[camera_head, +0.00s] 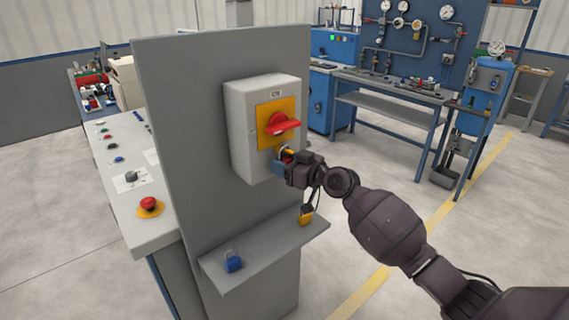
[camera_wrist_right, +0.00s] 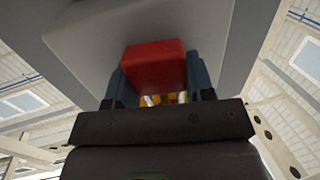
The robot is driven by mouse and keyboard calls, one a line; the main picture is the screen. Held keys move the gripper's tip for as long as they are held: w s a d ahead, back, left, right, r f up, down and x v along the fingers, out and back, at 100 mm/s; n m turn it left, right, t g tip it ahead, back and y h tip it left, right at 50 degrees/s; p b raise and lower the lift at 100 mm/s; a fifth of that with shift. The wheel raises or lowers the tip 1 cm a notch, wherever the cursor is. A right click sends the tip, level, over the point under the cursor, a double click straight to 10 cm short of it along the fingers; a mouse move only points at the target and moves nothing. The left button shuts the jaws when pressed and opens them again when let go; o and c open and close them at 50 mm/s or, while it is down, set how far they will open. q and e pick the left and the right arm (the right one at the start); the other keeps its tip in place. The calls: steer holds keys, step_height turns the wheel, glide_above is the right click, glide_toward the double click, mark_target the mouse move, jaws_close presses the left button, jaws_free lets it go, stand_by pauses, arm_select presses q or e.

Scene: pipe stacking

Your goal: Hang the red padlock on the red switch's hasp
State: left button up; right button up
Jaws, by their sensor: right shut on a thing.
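The red padlock (camera_wrist_right: 154,65) is between the two fingers of my right gripper (camera_wrist_right: 158,80), which is shut on it. In the head view my right gripper (camera_head: 285,162) is just below the red switch (camera_head: 279,123), at the lower front of the grey switch box (camera_head: 241,130). Only a little of the padlock shows there, behind the fingers. The hasp is small and partly hidden by the gripper, so I cannot tell whether the shackle is through it. My left gripper is out of view.
A grey shelf (camera_head: 262,255) juts from the upright panel (camera_head: 183,130) below the box. A blue padlock (camera_head: 233,261) and a yellow padlock (camera_head: 305,216) stand on it. A bench with buttons (camera_head: 125,185) is at left.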

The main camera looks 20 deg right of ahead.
steer(key=o, duration=0.6)
steer(key=shift+r, duration=0.1)
steer(key=o, duration=0.4)
steer(key=shift+r, duration=0.15)
steer(key=shift+d, duration=0.15)
